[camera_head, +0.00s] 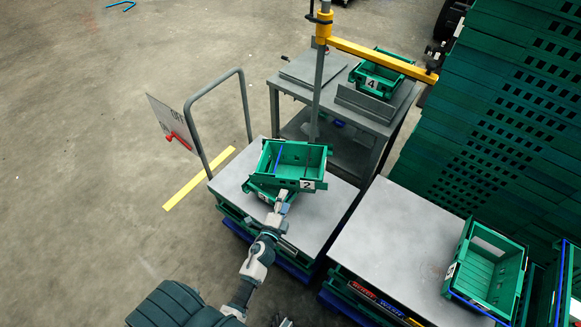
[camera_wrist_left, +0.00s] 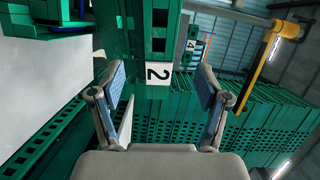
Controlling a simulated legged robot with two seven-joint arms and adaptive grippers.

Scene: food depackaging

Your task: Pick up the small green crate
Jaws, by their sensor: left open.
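A small green crate (camera_head: 297,159) with a white "2" label sits on top of another green crate (camera_head: 262,193) on a grey cart top. The upper crate lies slightly askew on the lower one. My left gripper (camera_head: 281,199) is at the near side of the crate, by its label. In the left wrist view the crate's green edge with the "2" label (camera_wrist_left: 158,73) shows between the two open fingers of my left gripper (camera_wrist_left: 160,88). I cannot tell whether the fingers touch it.
A grey cart (camera_head: 330,207) has a tubular handle (camera_head: 243,75) on its left. A yellow-armed post (camera_head: 375,54) stands behind. Crate "4" (camera_head: 372,83) sits on a grey table. Another green crate (camera_head: 484,272) lies on the right platform (camera_head: 395,240). Tall green crate stacks (camera_head: 505,110) fill the right.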

